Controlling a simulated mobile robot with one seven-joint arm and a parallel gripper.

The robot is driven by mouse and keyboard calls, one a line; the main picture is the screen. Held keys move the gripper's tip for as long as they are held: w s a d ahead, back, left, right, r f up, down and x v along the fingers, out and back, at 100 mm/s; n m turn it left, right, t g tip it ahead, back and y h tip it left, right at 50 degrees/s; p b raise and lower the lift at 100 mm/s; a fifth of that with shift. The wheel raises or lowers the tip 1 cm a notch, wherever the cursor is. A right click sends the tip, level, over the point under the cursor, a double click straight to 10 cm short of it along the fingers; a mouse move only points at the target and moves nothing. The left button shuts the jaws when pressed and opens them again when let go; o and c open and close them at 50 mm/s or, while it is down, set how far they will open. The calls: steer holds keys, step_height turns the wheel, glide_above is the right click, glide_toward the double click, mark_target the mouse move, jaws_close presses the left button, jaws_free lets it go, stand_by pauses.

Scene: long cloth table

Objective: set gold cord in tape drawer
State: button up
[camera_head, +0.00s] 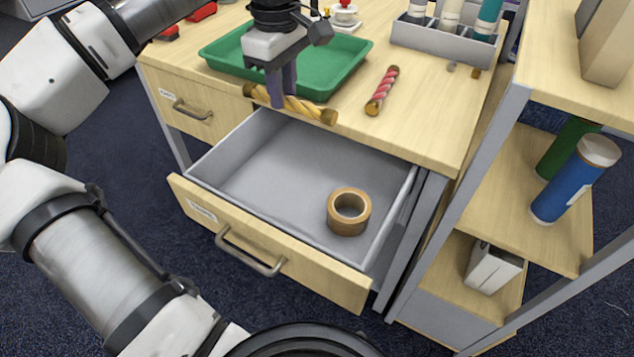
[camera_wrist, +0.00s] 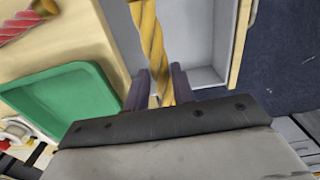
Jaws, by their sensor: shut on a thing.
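The gold cord (camera_head: 305,108), a twisted rod-like piece with darker ends, is held by my gripper (camera_head: 281,100), which is shut on it near its middle. The cord is roughly level, above the table's front edge and the back of the open drawer. In the wrist view the cord (camera_wrist: 152,45) runs up from between the fingers (camera_wrist: 158,92). The tape drawer (camera_head: 265,165) is pulled out, with a grey inside and a wooden front. A brown tape roll (camera_head: 349,211) lies in its right front part. The rest of the drawer floor is clear.
A green tray (camera_head: 335,75) sits on the table behind my gripper. A red and pink cord (camera_head: 382,90) lies to its right. A closed drawer (camera_head: 185,106) is at left. A shelf unit with a blue cylinder (camera_head: 573,180) stands at right.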

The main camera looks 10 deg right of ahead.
steer(key=shift+a+f, duration=0.15)
steer(key=shift+f, duration=0.1)
step_height(320, 180, down, 20)
steer(key=shift+r, duration=0.15)
steer(key=shift+f, duration=0.2)
steer(key=o, duration=1)
steer(key=shift+r, duration=0.15)
